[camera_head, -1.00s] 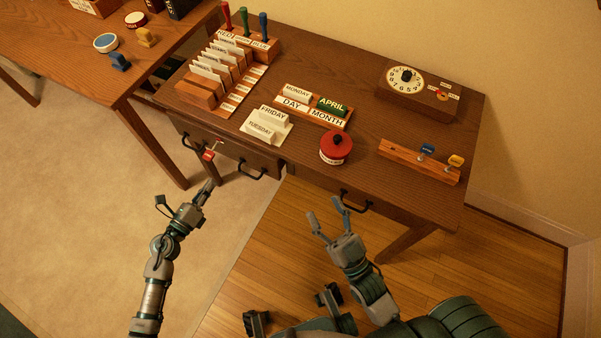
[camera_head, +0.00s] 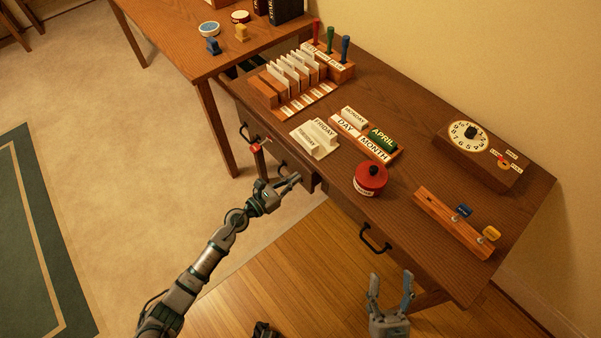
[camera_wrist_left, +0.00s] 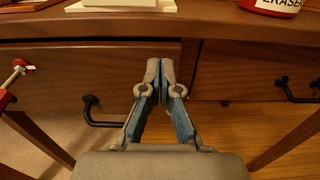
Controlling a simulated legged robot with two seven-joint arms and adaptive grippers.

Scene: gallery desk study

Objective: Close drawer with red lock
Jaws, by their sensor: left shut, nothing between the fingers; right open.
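The left desk drawer (camera_wrist_left: 70,62) has a wooden front and stands out a little from the desk; in the head view its right end (camera_head: 308,178) shows. The red lock (camera_head: 256,147) is at its front, and its red part and a silver piece show at the left edge of the wrist view (camera_wrist_left: 6,98). A black handle (camera_wrist_left: 92,112) hangs on the drawer front. My left gripper (camera_head: 297,179) is shut and empty, its fingertips (camera_wrist_left: 160,68) before the right part of the drawer front; contact cannot be told. My right gripper (camera_head: 391,278) is open and empty, below the desk's front edge.
The desk (camera_head: 330,185) carries a card rack (camera_head: 290,80), day and month blocks (camera_head: 365,140), a red round tin (camera_head: 370,180), a dial box (camera_head: 480,150) and a peg rail (camera_head: 450,225). A second drawer handle (camera_head: 375,240) is to the right. Floor in front is free.

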